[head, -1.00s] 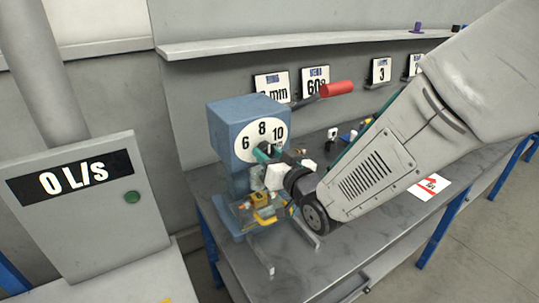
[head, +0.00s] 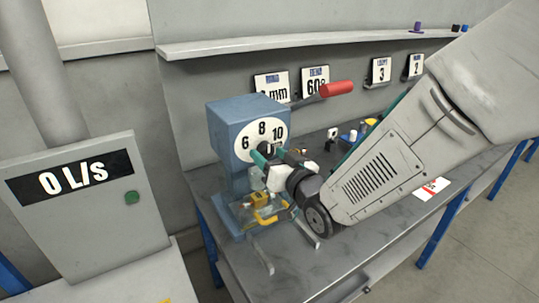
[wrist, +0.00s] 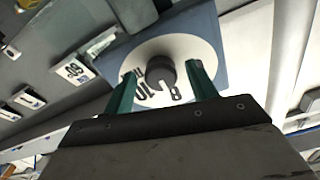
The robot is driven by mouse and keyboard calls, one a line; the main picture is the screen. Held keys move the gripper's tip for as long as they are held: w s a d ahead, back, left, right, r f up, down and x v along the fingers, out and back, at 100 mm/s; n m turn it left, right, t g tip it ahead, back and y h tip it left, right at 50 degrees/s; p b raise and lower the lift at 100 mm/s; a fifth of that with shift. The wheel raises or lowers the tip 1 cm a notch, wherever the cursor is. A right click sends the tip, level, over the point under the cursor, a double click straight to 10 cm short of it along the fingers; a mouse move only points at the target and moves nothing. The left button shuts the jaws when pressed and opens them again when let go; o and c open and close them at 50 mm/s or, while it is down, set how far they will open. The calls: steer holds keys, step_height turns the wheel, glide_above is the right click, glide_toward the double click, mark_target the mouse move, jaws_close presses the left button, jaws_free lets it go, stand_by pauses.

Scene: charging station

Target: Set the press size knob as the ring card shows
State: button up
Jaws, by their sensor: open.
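The blue press (head: 228,128) stands at the left end of the bench, with a round white dial (head: 245,139) marked 6, 8 and 10. In the wrist view, its dark round size knob (wrist: 160,73) sits at the centre of the dial (wrist: 197,50), with a pale mark on its near side. My gripper (wrist: 163,79) is open, one green finger on each side of the knob; I cannot tell whether they touch it. In the head view my gripper (head: 262,150) covers the knob. A card (head: 272,86) behind the press ends in "mm"; its number is hidden.
The press lever with a red handle (head: 337,88) sticks out above my gripper. Other cards, such as the 60 card (head: 316,82), stand along the back wall. A grey cabinet reading 0 L/s (head: 85,200) stands at the left.

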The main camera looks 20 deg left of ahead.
steer(key=v, duration=0.7)
steer(key=shift+f, duration=0.1)
steer(key=s+d+f+g+h, duration=0.1)
steer(key=d+f+g+h, duration=0.3)
steer(key=f, duration=0.5)
steer(key=s+d+m+g+h, duration=0.1)
steer(key=s+d+g+h, duration=0.1)
steer(key=d+h, duration=0.6)
steer(key=s+d+r+m+g, duration=0.1)
steer(key=s+d+r, duration=0.3)
steer(key=d, duration=0.5)
steer(key=s+d+r+m+g+h, duration=0.1)
steer(key=s+d+r+m, duration=0.2)
steer(key=s+d+r, duration=0.2)
steer(key=s+d+r+m+g, duration=0.2)
steer(key=s+d+r, duration=0.2)
steer(key=s+d, duration=0.5)
steer(key=d, duration=0.4)
steer(key=shift+r+h, duration=0.15)
steer(key=shift+h, duration=0.25)
